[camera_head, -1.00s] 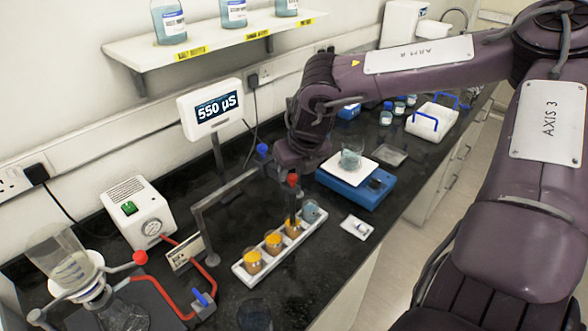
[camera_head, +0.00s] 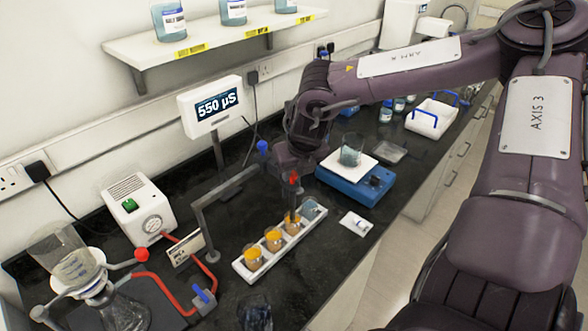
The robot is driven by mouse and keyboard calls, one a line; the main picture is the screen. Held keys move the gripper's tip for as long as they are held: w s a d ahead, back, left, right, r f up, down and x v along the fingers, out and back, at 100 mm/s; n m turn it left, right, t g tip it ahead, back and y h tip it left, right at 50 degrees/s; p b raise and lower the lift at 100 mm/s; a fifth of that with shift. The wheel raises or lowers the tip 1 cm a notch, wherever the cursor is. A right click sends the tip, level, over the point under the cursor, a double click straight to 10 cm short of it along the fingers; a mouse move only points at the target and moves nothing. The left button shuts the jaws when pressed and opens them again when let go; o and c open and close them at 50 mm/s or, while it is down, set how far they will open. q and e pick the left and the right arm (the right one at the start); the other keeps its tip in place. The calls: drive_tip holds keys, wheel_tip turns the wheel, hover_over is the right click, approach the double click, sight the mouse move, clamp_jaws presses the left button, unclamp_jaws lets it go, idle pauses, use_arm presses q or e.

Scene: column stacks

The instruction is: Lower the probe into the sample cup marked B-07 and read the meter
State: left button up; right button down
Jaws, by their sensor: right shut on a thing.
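My right gripper (camera_head: 290,164) is shut on the dark probe (camera_head: 293,188) with a red top, and its fingers are mostly hidden behind my wrist. The probe hangs upright, its lower end at the third cup (camera_head: 291,226) from the left in a white rack. I cannot tell how deep the tip sits. Two more cups with orange contents, the left one (camera_head: 252,257) and the middle one (camera_head: 273,240), and a bluish cup (camera_head: 309,209) share the rack (camera_head: 266,262). The cup markings are too small to read, so I cannot pick out B-07. The meter (camera_head: 211,105) reads 550 µS.
A grey bent stand (camera_head: 203,222) rises just left of the rack. A blue scale (camera_head: 352,186) with a beaker is at the right. A white power box (camera_head: 139,209), red tubing and a glass (camera_head: 255,314) are at the left and front.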

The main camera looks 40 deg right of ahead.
wheel_tip(320, 180, up, 6)
drive_tip(key=shift+r+p, duration=0.1)
drive_tip(key=shift+p, duration=0.4)
drive_tip(key=shift+w, duration=0.15)
drive_tip(key=c, duration=1.5)
unclamp_jaws()
drive_tip(key=shift+d, duration=0.1)
drive_tip(key=shift+c, duration=0.2)
drive_tip(key=o, duration=0.4)
drive_tip(key=shift+s+r+b, duration=0.25)
drive_tip(key=shift+r+b, duration=0.1)
drive_tip(key=shift+r, duration=0.2)
drive_tip(key=b+v, duration=0.2)
drive_tip(key=v, duration=0.5)
drive_tip(key=shift+f, duration=0.1)
